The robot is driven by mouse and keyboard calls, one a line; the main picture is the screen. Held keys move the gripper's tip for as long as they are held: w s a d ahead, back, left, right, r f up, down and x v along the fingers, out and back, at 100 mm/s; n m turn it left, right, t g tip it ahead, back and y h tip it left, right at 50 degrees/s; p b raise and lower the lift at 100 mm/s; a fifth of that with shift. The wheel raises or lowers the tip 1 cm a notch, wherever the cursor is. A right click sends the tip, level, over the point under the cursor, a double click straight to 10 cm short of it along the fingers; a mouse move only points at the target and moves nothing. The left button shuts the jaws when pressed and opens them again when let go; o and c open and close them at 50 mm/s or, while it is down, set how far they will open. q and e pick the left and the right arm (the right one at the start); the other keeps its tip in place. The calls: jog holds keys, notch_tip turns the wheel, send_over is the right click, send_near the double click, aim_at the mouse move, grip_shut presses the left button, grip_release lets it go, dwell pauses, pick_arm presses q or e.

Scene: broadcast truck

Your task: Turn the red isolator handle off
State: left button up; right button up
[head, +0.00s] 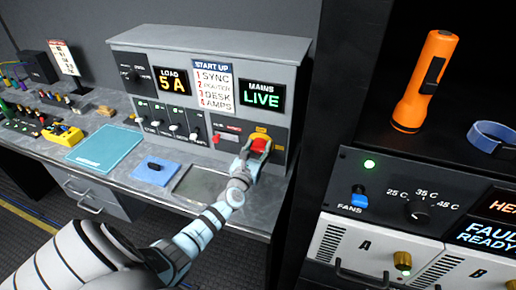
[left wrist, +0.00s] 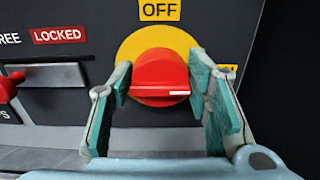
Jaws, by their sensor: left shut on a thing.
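The red isolator handle (head: 260,145) is on the right of the grey power panel, on a yellow round plate. In the left wrist view the red handle (left wrist: 160,76) lies across the yellow plate (left wrist: 190,42), its white mark pointing right. A yellow OFF label (left wrist: 160,10) is above it. My left gripper (head: 250,150) is at the handle, with one finger on each side; in the left wrist view the fingers (left wrist: 163,85) are shut on it. The MAINS display (head: 261,96) reads LIVE. My right gripper is not in either view.
A red lever (left wrist: 8,88) beside a LOCKED label (left wrist: 60,34) is left of the handle. Several switches (head: 172,126) line the panel. A blue pad (head: 155,171) and a teal mat (head: 104,144) lie on the bench. A dark rack with an orange torch (head: 424,82) stands right.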

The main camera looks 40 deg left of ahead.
pick_arm(q)
jog(key=shift+n, duration=0.4)
jog(key=n+b, duration=0.1)
jog(key=n, duration=0.1)
jog(key=shift+a+f+n+b, duration=0.1)
jog(key=shift+f+n+b, duration=0.05)
jog(key=shift+n+b, duration=0.25)
jog(key=n+b, duration=0.2)
jog(key=n, duration=0.3)
jog(key=shift+a, duration=0.1)
jog(key=n+b, duration=0.2)
jog(key=n, duration=0.3)
jog(key=shift+s+f, duration=0.1)
jog(key=shift+f, duration=0.05)
jog(key=shift+n+b, duration=1)
jog(key=shift+n, duration=1.2)
jog(key=o, duration=1.1)
jog(key=shift+o, duration=0.2)
jog(key=shift+a, duration=0.1)
